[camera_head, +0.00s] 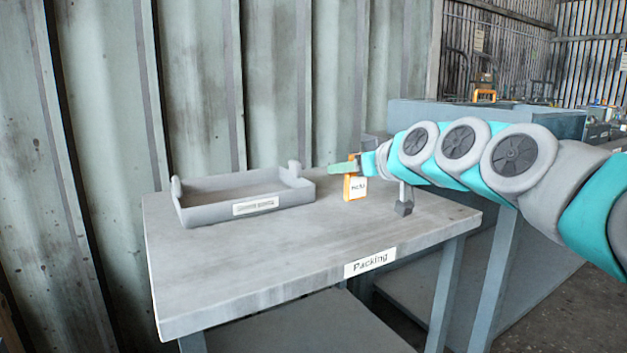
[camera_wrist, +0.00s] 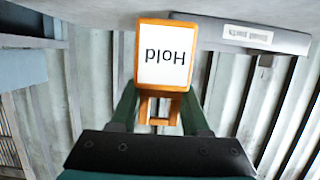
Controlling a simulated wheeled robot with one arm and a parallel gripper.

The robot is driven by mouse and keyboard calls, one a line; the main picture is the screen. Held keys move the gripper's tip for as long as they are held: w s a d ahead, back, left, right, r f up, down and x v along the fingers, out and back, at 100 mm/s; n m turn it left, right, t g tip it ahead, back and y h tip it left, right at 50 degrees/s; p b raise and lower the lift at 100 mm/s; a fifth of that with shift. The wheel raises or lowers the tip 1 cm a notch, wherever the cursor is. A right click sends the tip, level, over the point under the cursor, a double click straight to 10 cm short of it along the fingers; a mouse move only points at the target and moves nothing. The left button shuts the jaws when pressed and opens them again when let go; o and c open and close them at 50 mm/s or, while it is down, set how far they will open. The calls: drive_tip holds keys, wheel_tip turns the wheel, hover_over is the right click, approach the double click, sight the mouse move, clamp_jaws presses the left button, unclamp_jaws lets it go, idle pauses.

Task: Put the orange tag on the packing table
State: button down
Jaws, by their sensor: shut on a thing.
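The orange tag (camera_head: 348,188) has a white label and is upright over the back right part of the packing table (camera_head: 270,260). In the wrist view the tag (camera_wrist: 139,50) shows upside down, and its label reads "Hold". My gripper (camera_head: 352,168) is shut on the tag's narrow orange part; the fingers (camera_wrist: 160,110) lie on both sides of it in the wrist view. The tag's lower edge is at or just above the tabletop; I cannot tell whether it touches. The table's front edge carries a "Packing" label.
A grey tray (camera_head: 188,216) with a label stands on the table left of the tag; it also shows in the wrist view (camera_wrist: 210,32). A small dark block (camera_head: 404,207) is right of the tag, below my arm. The front of the tabletop is clear. A corrugated wall stands behind.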

drive_tip(key=w+a, duration=0.1)
drive_tip(key=w, duration=0.3)
drive_tip(key=w+a, duration=0.1)
drive_tip(key=w, duration=0.3)
drive_tip(key=w+a+f+p, duration=0.1)
drive_tip(key=w, duration=0.3)
drive_tip(key=shift+a+f, duration=0.1)
drive_tip(key=shift+f, duration=1.75)
drive_tip(key=shift+f, duration=0.1)
drive_tip(key=shift+f, duration=0.1)
drive_tip(key=shift+c, duration=1.9)
unclamp_jaws()
drive_tip(key=shift+s+r, duration=0.15)
drive_tip(key=shift+r, duration=0.15)
drive_tip(key=b+v, duration=0.1)
drive_tip(key=v, duration=1)
drive_tip(key=shift+s+d+r, duration=0.15)
drive_tip(key=shift+s+d, duration=0.1)
drive_tip(key=shift+d, duration=0.05)
